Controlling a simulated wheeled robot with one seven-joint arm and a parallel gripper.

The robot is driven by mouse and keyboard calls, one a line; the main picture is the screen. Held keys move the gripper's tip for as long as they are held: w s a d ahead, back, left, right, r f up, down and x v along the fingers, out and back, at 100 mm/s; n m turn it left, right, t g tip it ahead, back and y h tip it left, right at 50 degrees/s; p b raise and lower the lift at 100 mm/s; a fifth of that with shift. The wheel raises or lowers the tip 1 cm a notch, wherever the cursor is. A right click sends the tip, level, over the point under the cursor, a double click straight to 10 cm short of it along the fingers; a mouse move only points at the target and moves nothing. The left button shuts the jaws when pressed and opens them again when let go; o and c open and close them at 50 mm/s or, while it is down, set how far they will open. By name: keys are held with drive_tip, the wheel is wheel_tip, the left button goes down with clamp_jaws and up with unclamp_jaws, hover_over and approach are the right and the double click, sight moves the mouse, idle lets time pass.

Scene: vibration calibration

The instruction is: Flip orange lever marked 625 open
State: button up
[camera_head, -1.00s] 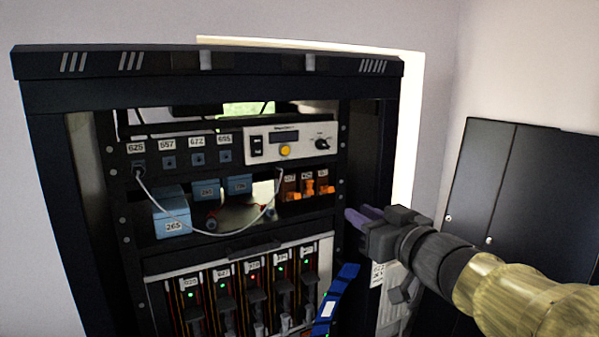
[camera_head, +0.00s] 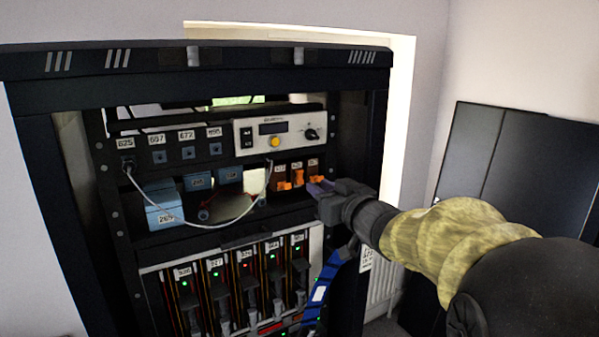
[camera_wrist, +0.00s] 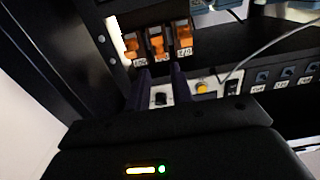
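Three orange levers on brown blocks sit side by side in the rack, below the control unit: left lever (camera_head: 283,185), middle lever (camera_head: 298,178), right lever (camera_head: 314,180). Their small labels are too blurred to tell which reads 625. My gripper (camera_head: 319,188) is close to the right lever in the head view; contact cannot be told. The wrist view appears upside down and shows the levers (camera_wrist: 157,45) beyond the fingertips. My gripper (camera_wrist: 162,82) has its two purple fingers apart, with nothing held between them.
A white control unit (camera_head: 279,132) with a knob and yellow button is above the levers. The rack's right post (camera_head: 355,160) stands beside my arm. Slotted modules (camera_head: 240,285) fill the lower rack.

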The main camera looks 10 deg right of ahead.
sight(301, 175)
drive_tip(key=p+x, duration=0.2)
drive_tip(key=x, duration=0.4)
drive_tip(key=shift+w+a+r, duration=0.1)
drive_tip(key=shift+w, duration=0.3)
drive_tip(key=shift+w+a+p, duration=0.1)
drive_tip(key=shift+w+p, duration=0.25)
drive_tip(key=shift+w, duration=0.1)
drive_tip(key=shift+s, duration=0.1)
drive_tip(key=shift+c, duration=0.2)
clamp_jaws()
